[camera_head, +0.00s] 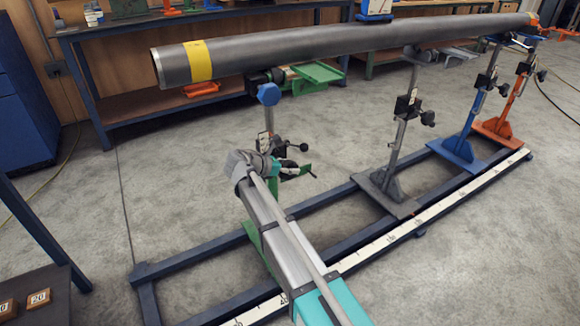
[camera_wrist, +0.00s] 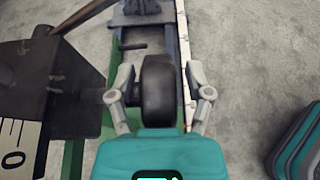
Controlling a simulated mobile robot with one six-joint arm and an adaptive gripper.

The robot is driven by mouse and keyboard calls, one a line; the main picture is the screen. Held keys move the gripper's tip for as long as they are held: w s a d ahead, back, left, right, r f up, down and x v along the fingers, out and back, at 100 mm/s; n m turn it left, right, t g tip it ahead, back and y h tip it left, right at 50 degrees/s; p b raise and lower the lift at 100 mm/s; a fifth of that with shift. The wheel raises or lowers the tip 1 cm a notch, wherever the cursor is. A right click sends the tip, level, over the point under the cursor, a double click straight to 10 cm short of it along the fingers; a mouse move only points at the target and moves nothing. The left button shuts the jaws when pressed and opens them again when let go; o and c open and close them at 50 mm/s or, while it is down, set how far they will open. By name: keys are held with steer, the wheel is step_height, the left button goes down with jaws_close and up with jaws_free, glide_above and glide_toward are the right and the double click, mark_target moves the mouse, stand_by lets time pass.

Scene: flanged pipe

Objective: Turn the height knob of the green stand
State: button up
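The green stand shows its green base (camera_head: 252,238) partly hidden behind my arm in the head view, with a dark clamp block and a grey post below a blue head (camera_head: 268,94). In the wrist view, a round black knob (camera_wrist: 158,92) on a short shaft lies between the fingers of my gripper (camera_wrist: 159,76). The fingers are open on either side of the knob, with visible gaps, and do not appear to touch it. A dark block (camera_wrist: 60,70) of the stand is left of the knob. My fingers are hidden in the head view.
Grey (camera_head: 388,185), blue (camera_head: 460,150) and orange (camera_head: 498,128) stands are farther along the dark rail frame (camera_head: 200,263). A workbench (camera_head: 125,80) is behind.

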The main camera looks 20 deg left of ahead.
steer(key=shift+a+f+t+h+b, duration=0.15)
steer(key=shift+t+h+b, duration=0.25)
steer(key=shift+b, duration=0.45)
